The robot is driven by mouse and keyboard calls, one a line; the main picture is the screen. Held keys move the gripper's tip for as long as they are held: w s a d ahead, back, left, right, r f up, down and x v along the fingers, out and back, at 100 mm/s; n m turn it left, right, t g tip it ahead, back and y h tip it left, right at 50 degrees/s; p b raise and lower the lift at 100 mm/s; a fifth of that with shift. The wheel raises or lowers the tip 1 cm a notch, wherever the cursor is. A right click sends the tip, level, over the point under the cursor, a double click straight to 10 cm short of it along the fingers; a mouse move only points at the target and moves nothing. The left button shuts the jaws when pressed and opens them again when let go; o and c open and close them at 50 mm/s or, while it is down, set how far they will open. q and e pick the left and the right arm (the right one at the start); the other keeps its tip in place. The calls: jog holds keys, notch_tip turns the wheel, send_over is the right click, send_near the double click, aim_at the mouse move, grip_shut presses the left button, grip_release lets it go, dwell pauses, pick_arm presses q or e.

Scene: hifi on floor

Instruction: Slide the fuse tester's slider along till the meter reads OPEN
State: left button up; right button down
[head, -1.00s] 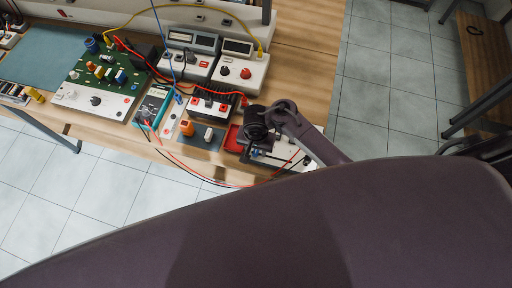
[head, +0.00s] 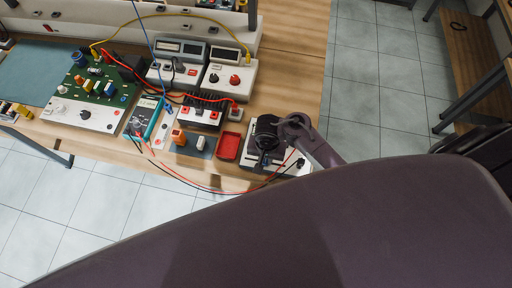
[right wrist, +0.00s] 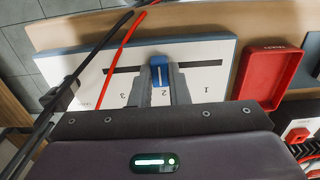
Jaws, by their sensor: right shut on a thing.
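The fuse tester (right wrist: 204,53) is a white panel with a dark straight slot and the marks 1, 2 and 3. It also shows in the head view (head: 297,167), partly hidden under my right gripper. Its blue slider (right wrist: 159,61) sits in the slot, level with the 2. My right gripper (right wrist: 160,76) is shut on the slider, one finger on each side; it also shows in the head view (head: 265,158). The meters with displays (head: 181,50) stand at the back of the bench, too small to read. My left gripper is out of view.
A red tray (head: 229,146) lies beside the tester. Red and black leads (head: 200,187) run across the bench front and over the tester's end. A green circuit board (head: 100,85) and a black-finned block (head: 205,105) stand to the left.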

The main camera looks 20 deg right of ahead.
aim_at(265, 160)
jog(key=shift+a, duration=0.1)
jog(key=c, duration=1.4)
grip_release()
jog(key=shift+o, duration=0.2)
jog(key=shift+a+r, duration=0.15)
jog(key=shift+r, duration=0.35)
notch_tip(265, 160, up, 6)
jog(key=shift+r, duration=0.1)
jog(key=shift+d+r, duration=0.2)
jog(key=shift+r, duration=0.15)
